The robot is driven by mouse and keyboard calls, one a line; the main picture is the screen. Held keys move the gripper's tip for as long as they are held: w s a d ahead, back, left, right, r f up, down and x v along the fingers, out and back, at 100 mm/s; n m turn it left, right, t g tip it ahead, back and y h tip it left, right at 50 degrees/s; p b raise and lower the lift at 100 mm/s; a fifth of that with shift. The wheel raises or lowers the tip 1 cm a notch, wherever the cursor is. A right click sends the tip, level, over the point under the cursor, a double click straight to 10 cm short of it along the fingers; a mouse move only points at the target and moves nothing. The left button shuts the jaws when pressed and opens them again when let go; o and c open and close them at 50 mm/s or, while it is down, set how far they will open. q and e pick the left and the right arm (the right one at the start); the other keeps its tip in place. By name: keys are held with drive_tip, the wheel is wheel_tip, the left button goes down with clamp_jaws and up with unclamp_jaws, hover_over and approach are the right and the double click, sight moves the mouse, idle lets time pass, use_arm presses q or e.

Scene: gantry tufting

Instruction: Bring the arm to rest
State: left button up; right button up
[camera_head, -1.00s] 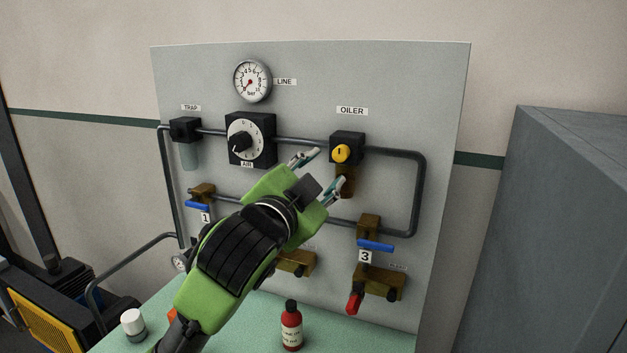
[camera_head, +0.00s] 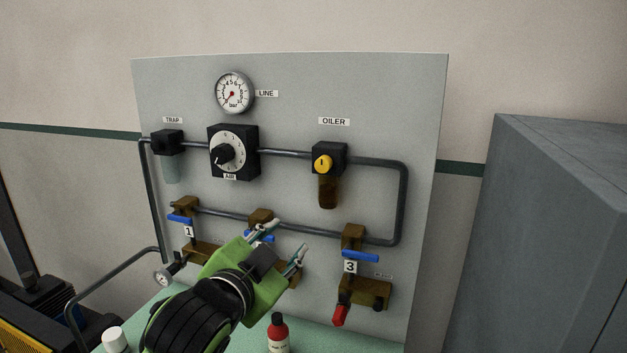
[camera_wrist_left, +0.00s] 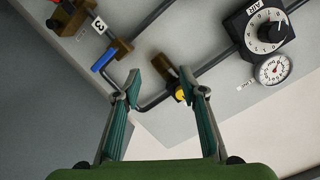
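My left arm comes in from the lower left in the head view. Its green left gripper (camera_head: 280,248) is in front of the lower part of the grey panel (camera_head: 290,75), between valve 1 and valve 3. The left gripper also shows in the left wrist view (camera_wrist_left: 166,95), with its two fingers apart and nothing between them. In the head view it partly hides the middle valve (camera_head: 261,216). I cannot tell the exact gap to the panel. My right gripper is not in view.
The panel carries a line gauge (camera_head: 234,93), an air dial (camera_head: 233,152), an oiler (camera_head: 327,175) and valve 3 (camera_head: 353,238) with a blue lever. A red bottle (camera_head: 278,335) and a white-capped container (camera_head: 116,340) stand below. A grey cabinet (camera_head: 540,220) is at the right.

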use_arm(q)
drive_tip(key=s+a+f+n+g+y, duration=0.15)
drive_tip(key=s+f, duration=0.25)
drive_tip(key=f, duration=0.5)
drive_tip(key=s+a+f+n+g, duration=0.2)
drive_tip(key=s+a+f+g, duration=0.1)
drive_tip(key=f, duration=0.5)
drive_tip(key=s+a+f+n+g+y, duration=0.1)
drive_tip(key=s+a+f+n+g, duration=0.2)
drive_tip(key=f, duration=0.6)
drive_tip(key=s+a+f+n+g+y, duration=0.1)
drive_tip(key=s+a+f+g, duration=0.15)
drive_tip(key=s+f, duration=0.65)
drive_tip(key=s+a+f+n+g+y, duration=0.15)
drive_tip(key=s+a+f, duration=0.3)
drive_tip(key=s, duration=0.95)
wheel_tip(320, 180, down, 31)
drive_tip(key=s+g+b, duration=0.1)
drive_tip(key=g+b, duration=0.1)
drive_tip(key=b, duration=0.1)
drive_tip(key=s+a+f+m+b, duration=0.1)
drive_tip(key=s+a+f+b, duration=0.1)
drive_tip(key=s+f, duration=1.5)
drive_tip(key=shift+a+f+g+h, duration=0.15)
drive_tip(key=shift+a+g+h, duration=0.2)
drive_tip(key=shift+g, duration=0.1)
